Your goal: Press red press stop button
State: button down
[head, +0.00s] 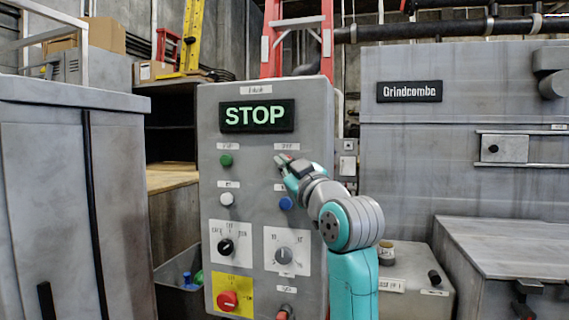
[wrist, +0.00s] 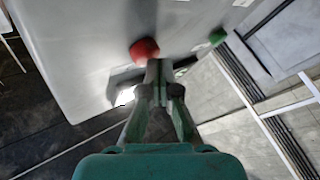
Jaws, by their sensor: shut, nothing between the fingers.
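The grey control panel (head: 262,100) stands in front of me, with a display (head: 257,116) reading STOP in green letters. In the wrist view a red button (wrist: 144,49) sits on the panel face, just beyond the fingertips of my gripper (wrist: 159,66). The gripper is shut and empty. In the head view my gripper (head: 284,163) is at the panel's upper right, below a small white label, and mostly covers the red button there. I cannot tell whether the fingertips touch the button.
A green button (head: 226,160) is at the upper left of the panel; white (head: 227,200) and blue (head: 286,203) buttons are below. Lower are two black-and-grey knobs and a red knob on a yellow plate (head: 229,300). Grey cabinets stand on both sides.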

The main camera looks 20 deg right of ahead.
jog(key=shift+s+a, duration=0.45)
jog(key=shift+s, duration=0.15)
jog(key=shift+s+a, duration=0.75)
jog(key=shift+s, duration=0.3)
jog(key=shift+s+a, duration=0.7)
jog(key=shift+s, duration=0.3)
